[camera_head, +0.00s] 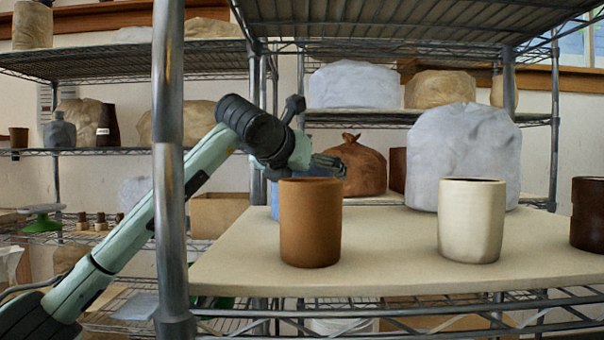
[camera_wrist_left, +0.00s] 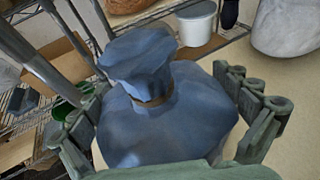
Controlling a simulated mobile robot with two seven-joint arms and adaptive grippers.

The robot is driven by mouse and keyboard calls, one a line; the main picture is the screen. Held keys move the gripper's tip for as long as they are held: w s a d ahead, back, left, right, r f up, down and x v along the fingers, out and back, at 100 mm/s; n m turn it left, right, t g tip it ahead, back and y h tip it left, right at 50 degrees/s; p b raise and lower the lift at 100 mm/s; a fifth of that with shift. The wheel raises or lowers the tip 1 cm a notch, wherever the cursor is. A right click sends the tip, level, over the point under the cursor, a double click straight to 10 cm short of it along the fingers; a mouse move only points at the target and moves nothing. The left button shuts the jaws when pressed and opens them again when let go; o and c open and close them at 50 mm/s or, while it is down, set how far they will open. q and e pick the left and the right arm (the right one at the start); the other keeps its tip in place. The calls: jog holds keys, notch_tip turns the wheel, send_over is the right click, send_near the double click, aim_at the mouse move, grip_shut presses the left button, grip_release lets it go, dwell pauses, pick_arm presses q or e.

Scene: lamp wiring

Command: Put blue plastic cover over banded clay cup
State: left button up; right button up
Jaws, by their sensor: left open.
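The blue plastic cover (camera_wrist_left: 165,125) is bag-shaped, with a gathered top and a brown band round its neck. In the head view a strip of blue (camera_head: 275,200) shows behind a plain terracotta cup (camera_head: 310,222), which hides most of it. My left gripper (camera_head: 328,165) is above the blue cover; in the left wrist view its open fingers (camera_wrist_left: 168,108) stand either side of it. I cannot tell whether they touch it. A cream cup (camera_head: 470,220) and a dark brown cup (camera_head: 588,214), cut off by the frame, stand to the right. No clear band shows on any cup. My right gripper is out of view.
A large white wrapped lump (camera_head: 462,155) and a brown tied bag (camera_head: 355,167) stand behind the cups. A metal post (camera_head: 170,120) rises at the board's left edge. The pale board (camera_head: 385,250) is clear between the terracotta and cream cups. Another shelf hangs above.

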pick_arm(q)
jog(key=shift+c, duration=0.2)
jog(key=c, duration=0.9)
